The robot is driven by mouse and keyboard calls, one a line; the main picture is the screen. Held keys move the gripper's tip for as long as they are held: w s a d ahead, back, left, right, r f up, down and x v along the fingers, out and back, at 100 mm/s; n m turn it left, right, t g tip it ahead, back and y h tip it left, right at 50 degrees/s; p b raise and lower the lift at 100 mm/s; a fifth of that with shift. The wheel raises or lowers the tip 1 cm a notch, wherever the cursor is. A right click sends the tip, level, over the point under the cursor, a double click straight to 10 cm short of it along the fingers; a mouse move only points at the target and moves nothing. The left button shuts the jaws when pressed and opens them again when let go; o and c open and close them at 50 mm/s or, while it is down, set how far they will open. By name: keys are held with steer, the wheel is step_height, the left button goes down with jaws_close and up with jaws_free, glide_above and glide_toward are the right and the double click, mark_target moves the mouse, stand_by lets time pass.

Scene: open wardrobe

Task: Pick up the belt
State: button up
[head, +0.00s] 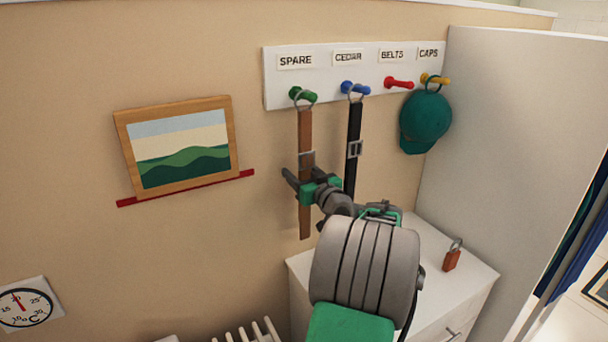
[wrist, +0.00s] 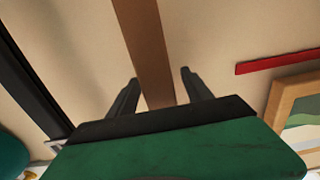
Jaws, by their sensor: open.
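A brown belt (head: 305,130) hangs by a ring from the green peg (head: 303,96) under the label SPARE. A black belt (head: 353,125) hangs by a ring from the blue peg (head: 355,88) under the label CEDAR. My gripper (head: 297,180) is at the brown belt, below its buckle. In the wrist view the brown belt (wrist: 145,45) runs down between the two open fingers of my gripper (wrist: 158,85), with a gap on each side. The black belt (wrist: 30,85) is outside the fingers, at the left there.
The red peg (head: 399,83) under BELTS is empty. A teal cap (head: 426,121) hangs from the yellow peg (head: 436,79). A framed picture (head: 180,146) is on the wall at left. A white panel (head: 510,150) closes the right side.

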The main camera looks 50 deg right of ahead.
jaws_close()
stand_by(0.7)
